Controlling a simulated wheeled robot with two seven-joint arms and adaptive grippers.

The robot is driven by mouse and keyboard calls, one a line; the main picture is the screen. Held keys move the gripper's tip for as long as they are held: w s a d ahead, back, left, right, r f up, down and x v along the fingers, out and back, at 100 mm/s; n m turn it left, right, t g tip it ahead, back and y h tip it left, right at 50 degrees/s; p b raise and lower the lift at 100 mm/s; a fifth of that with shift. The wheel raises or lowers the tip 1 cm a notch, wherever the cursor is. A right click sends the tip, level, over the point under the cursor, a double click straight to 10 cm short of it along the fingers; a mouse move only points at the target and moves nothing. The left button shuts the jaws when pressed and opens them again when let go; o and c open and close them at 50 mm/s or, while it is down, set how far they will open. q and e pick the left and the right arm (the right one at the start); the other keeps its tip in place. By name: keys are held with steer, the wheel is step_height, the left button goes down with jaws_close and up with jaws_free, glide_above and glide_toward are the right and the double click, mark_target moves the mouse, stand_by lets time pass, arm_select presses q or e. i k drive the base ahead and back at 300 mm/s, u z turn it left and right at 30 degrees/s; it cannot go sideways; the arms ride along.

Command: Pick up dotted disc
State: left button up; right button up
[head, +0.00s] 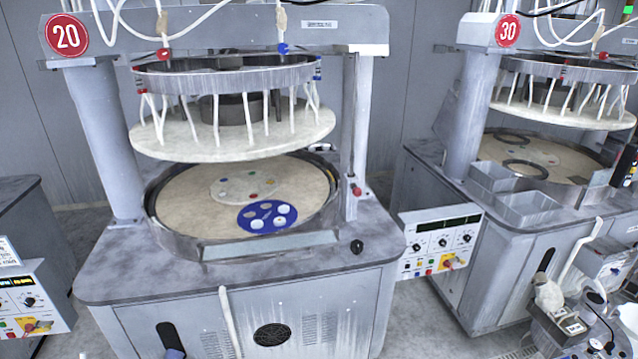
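A pale round disc (245,188) with small coloured dots around it lies at the middle of the beige platen (185,195) of machine 20. In front of it, slightly right, a blue disc (268,216) lies on the same platen. It has several round spots, some white and some beige. Which of the two the task calls the dotted disc, I cannot tell for sure. A raised upper plate (235,140) hangs above the back of the platen, leaving both discs visible. Neither of my grippers can be made out in the head view.
A metal rim (180,232) surrounds the platen, with posts on both sides. Machine 30 (590,240) stands at right, with rings on its platen and grey bins (525,207) in front. A control panel (440,242) sits between the machines. Cabled equipment (570,320) fills the lower right corner.

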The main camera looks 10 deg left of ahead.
mark_target(278, 221)
steer(key=i, duration=2.35)
steer(key=u, duration=0.75)
